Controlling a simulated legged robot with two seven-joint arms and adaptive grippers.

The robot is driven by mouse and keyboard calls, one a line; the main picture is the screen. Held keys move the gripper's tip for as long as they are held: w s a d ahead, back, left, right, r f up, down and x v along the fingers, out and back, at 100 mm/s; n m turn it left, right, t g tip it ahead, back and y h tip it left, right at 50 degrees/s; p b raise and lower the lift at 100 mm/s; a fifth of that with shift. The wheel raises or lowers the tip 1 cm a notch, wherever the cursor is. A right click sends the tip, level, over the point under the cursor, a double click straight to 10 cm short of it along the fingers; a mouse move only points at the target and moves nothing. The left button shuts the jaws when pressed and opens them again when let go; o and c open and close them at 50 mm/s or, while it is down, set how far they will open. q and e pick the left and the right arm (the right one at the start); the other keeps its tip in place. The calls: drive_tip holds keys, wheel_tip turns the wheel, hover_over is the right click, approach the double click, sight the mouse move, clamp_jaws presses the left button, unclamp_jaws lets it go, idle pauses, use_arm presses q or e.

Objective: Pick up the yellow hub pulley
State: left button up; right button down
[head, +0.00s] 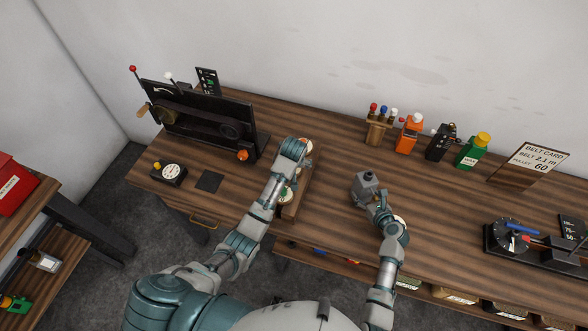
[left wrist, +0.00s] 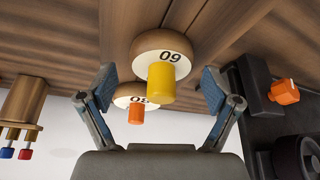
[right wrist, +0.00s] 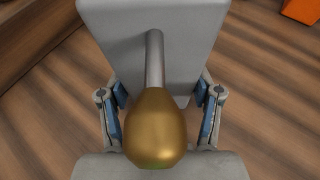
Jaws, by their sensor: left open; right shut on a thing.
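The yellow hub pulley, a pale wooden disc marked 60 with a yellow hub (left wrist: 161,84), is in the left wrist view. My left gripper (left wrist: 159,88) is open, its fingers apart on either side of the yellow hub in the picture; no contact shows. In the head view my left gripper (head: 291,150) hides this pulley. An orange hub pulley (left wrist: 136,112) marked 30 stands just beyond. My right gripper (right wrist: 162,115) is shut on a brass knob (right wrist: 155,128) with a grey stem and a grey block (head: 367,184), over the bench's middle.
A black belt machine (head: 210,120) with an orange knob (left wrist: 285,92) stands close beside the left gripper. A peg stand (head: 377,130) and orange, black and green containers line the back. A dial device (head: 512,236) is at right. Bare bench (head: 330,165) lies between my grippers.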

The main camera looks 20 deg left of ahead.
use_arm(q)
drive_tip(key=shift+w+f, duration=0.1)
drive_tip(key=shift+f, duration=0.25)
drive_tip(key=c, duration=1.4)
drive_tip(key=shift+r, duration=0.1)
wheel_tip(320, 180, up, 10)
drive_tip(key=d+r+m+h, duration=0.2)
drive_tip(key=d+m, duration=0.3)
drive_tip(key=d, duration=0.4)
drive_tip(key=d+r+m+g+h, duration=0.1)
drive_tip(key=d+r+m, duration=0.2)
drive_tip(key=d+m, duration=0.3)
drive_tip(key=w+d+r+m+g+h, duration=0.1)
drive_tip(key=d+m, duration=0.4)
drive_tip(key=d, duration=0.7)
wheel_tip(320, 180, up, 3)
drive_tip(key=shift+w+f+m+h, duration=0.15)
drive_tip(key=shift+m+h, duration=0.25)
drive_tip(key=shift+h, duration=0.4)
